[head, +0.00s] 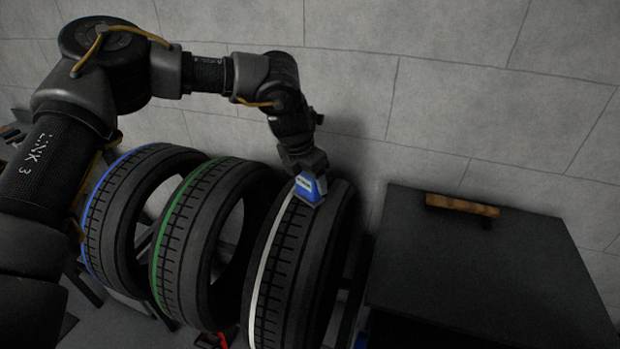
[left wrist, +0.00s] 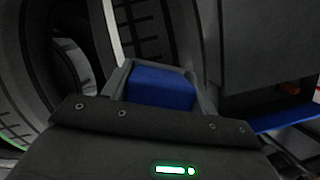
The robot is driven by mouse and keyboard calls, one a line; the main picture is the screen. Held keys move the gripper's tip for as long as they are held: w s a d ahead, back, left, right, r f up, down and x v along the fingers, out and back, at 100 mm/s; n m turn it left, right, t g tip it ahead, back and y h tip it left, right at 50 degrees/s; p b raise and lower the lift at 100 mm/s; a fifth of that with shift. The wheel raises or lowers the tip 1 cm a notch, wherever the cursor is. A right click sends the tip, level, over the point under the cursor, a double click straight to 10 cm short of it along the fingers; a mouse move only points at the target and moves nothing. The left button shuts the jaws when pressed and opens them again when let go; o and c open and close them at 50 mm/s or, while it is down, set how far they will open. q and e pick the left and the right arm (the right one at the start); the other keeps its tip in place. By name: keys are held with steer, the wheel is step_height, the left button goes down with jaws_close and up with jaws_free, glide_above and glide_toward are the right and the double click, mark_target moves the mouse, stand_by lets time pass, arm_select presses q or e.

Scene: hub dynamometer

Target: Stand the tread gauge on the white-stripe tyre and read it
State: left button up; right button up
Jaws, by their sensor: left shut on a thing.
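The white-stripe tyre (head: 300,265) stands upright at the right end of a row of tyres. The tread gauge (head: 309,189) is a small blue block with a pale display face. It is at the top of the white-stripe tyre's tread, just right of the stripe. My left gripper (head: 305,172) is above the tyre and shut on the gauge. In the left wrist view the blue gauge (left wrist: 160,88) sits between the two grey fingers, with the tyre's tread and white stripe (left wrist: 112,35) beyond. I cannot tell whether the gauge's foot touches the tread. My right gripper is not in view.
A green-stripe tyre (head: 200,240) and a blue-stripe tyre (head: 125,215) stand to the left. A dark cabinet (head: 480,265) with a wooden handle (head: 462,205) stands close on the right. A grey block wall (head: 450,90) is behind. Something red lies on the floor.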

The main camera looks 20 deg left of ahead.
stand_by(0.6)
arm_select(q)
steer(key=o, duration=1.2)
steer(key=shift+c, duration=0.2)
steer(key=shift+s+r, duration=0.1)
steer(key=shift+r, duration=0.3)
steer(key=b+v, duration=0.2)
steer(key=v, duration=0.8)
steer(key=shift+b, duration=0.3)
steer(key=shift+f, duration=0.1)
